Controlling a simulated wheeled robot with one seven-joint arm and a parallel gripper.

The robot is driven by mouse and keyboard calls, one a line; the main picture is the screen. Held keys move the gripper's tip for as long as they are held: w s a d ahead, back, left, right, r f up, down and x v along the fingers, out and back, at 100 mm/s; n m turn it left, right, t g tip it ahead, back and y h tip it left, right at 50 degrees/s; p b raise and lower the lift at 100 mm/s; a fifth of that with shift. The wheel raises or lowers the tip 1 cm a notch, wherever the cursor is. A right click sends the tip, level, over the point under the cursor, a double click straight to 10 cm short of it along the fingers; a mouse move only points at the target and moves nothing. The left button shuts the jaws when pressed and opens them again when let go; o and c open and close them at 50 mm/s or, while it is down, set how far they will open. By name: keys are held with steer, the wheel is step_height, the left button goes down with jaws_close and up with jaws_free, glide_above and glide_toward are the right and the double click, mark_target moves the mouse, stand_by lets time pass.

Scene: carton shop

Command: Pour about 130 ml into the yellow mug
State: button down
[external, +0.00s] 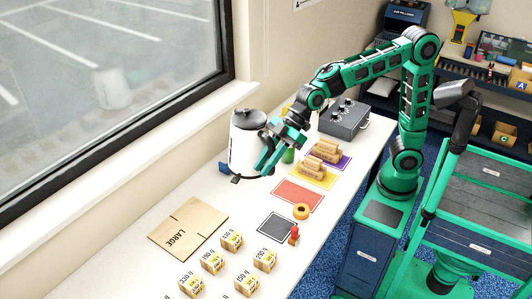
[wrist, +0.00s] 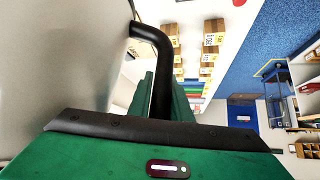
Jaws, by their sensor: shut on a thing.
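A white kettle (external: 245,145) with a dark lid stands roughly upright near the window side of the white table; I cannot tell if its base touches the table. My gripper (external: 267,158) is at its right side. In the wrist view the kettle's pale grey wall (wrist: 60,60) fills the left, and its black handle (wrist: 155,55) runs down between my green fingers (wrist: 163,98), which are shut on it. No yellow mug is clearly visible. A small yellow patch (external: 285,110) shows behind my arm, too hidden to identify.
A green item (external: 288,156) and a blue item (external: 224,168) stand near the kettle. A grey control box (external: 344,118) is behind. A flat carton (external: 188,228) and several small boxes (external: 231,240) lie in front.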

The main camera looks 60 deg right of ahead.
steer(key=w+d+m+t+h, duration=0.1)
steer(key=w+d+m, duration=0.1)
steer(key=w, duration=0.3)
steer(key=w+d+m+t+h, duration=0.1)
steer(key=w+d+m+t, duration=0.1)
steer(key=w, duration=0.3)
steer(key=w+d+m+t+h, duration=0.1)
steer(key=w+d+m, duration=0.1)
steer(key=w, duration=0.3)
steer(key=shift+w+d+m, duration=0.15)
steer(key=shift+w+m, duration=0.15)
steer(key=shift+m, duration=0.2)
steer(key=w+d+m+t+h, duration=0.2)
steer(key=w+d+m+h, duration=0.3)
steer(key=w+d+m, duration=0.45)
step_height(320, 180, down, 6)
steer(key=d+n, duration=0.1)
steer(key=n, duration=0.1)
steer(key=shift+w+d+f, duration=0.15)
steer(key=shift+w+d, duration=0.1)
steer(key=shift+w, duration=0.15)
steer(key=shift+d, duration=0.1)
